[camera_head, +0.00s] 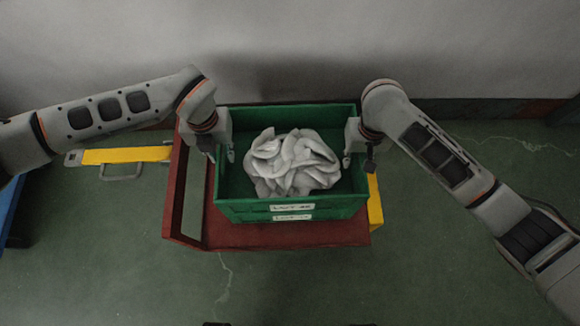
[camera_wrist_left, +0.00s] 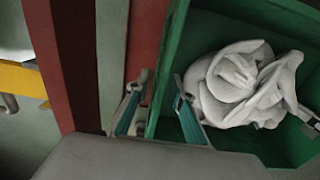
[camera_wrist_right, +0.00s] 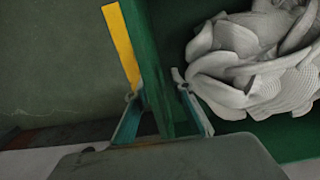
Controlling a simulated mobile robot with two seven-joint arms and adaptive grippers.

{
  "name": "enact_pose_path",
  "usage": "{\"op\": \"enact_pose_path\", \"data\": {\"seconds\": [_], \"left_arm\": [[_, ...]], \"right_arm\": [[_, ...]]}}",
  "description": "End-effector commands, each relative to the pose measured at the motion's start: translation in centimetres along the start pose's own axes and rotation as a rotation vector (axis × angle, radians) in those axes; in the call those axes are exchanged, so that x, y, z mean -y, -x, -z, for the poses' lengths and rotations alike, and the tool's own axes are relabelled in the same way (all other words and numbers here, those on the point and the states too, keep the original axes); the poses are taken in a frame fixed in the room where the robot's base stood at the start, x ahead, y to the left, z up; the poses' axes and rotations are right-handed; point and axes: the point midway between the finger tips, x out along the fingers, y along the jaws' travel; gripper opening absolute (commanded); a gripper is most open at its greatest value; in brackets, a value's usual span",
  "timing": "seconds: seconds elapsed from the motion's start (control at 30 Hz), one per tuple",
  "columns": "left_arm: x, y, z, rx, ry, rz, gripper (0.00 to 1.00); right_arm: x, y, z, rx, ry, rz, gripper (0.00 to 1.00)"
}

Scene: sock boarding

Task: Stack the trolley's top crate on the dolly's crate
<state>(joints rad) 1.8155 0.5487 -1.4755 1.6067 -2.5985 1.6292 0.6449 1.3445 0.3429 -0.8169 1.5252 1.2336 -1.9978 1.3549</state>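A green crate (camera_head: 340,204) full of white socks (camera_head: 292,162) sits on a red wheeled frame (camera_head: 185,228). Two labels, one above the other, show on its front, so a second crate seems to lie beneath it, mostly hidden. My left gripper (camera_head: 221,155) is at the crate's left wall; in the left wrist view its fingers (camera_wrist_left: 157,98) stand apart on either side of the green wall (camera_wrist_left: 166,62). My right gripper (camera_head: 358,161) is at the right wall; in the right wrist view its spread fingers (camera_wrist_right: 163,108) straddle that wall (camera_wrist_right: 145,50).
A yellow bar (camera_head: 125,156) with a metal handle lies left of the red frame. Another yellow part (camera_head: 375,205) shows at the crate's right. A blue edge (camera_head: 10,215) is at far left. A pale wall (camera_head: 300,50) stands behind. The front floor is clear.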

Motion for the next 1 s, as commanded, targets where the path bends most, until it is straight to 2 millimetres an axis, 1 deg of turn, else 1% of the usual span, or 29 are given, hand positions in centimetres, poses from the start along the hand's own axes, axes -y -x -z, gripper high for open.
{"op": "enact_pose_path", "data": {"seconds": [0.03,0.1,0.3,0.4,0.57,0.67,0.77,1.0], "left_arm": [[0.0,1.3,-0.1,0.004,-0.002,0.001,0.23],[0.0,2.7,-0.1,0.003,-0.001,0.001,0.23],[0.0,6.2,0.0,0.002,-0.001,0.000,0.23],[0.0,7.3,-0.1,0.002,0.000,0.000,0.23],[0.0,8.1,0.0,-0.001,0.000,0.000,0.23],[0.0,8.2,0.0,-0.001,0.000,0.000,0.23],[0.0,8.2,0.0,0.000,0.000,0.000,0.23],[0.0,8.2,0.0,0.000,0.000,0.000,0.23]], "right_arm": [[0.0,0.0,0.0,0.000,0.000,0.000,0.23],[0.0,0.0,0.0,0.000,0.000,0.000,0.23],[0.0,0.0,0.0,0.000,0.000,0.000,0.23],[0.0,0.0,0.0,0.000,0.000,0.000,0.23],[0.0,0.2,0.0,0.000,0.000,0.001,0.23],[0.0,1.1,0.1,-0.002,0.001,0.000,0.23],[0.0,2.8,0.1,-0.004,0.002,0.001,0.23],[-0.1,7.8,0.1,-0.006,0.003,0.000,0.23]]}}
